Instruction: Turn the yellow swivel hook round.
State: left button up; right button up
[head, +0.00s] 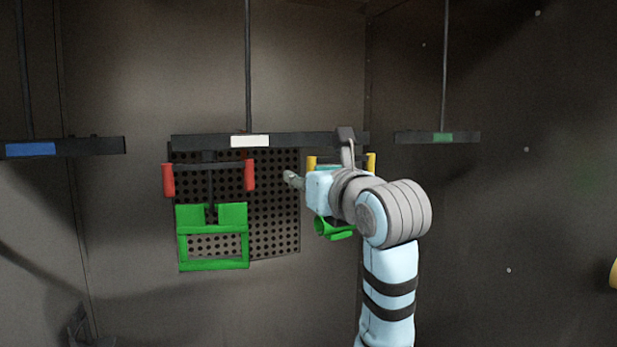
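The yellow swivel hook shows as two yellow grips, one left (311,162) and one right (371,162), under the right part of the middle hanging bar. That gripper is in front of the hook, with one grey finger pointing left and the other up across the bar. The fingers look spread, with nothing seen between them. A green part (335,230) shows below the gripper, mostly hidden. Whether the gripper touches the hook I cannot tell.
A hook with red grips (167,180) carries a green frame (214,264) to the left. A perforated dark panel (275,215) is behind. The middle bar (300,140) has a white label; side bars have blue (30,149) and green (443,138) labels. A yellow thing (614,273) is cut off at right.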

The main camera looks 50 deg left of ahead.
pick_arm(q)
jog(key=v, duration=1)
jog(key=shift+b, duration=0.4)
jog(key=shift+r, duration=0.15)
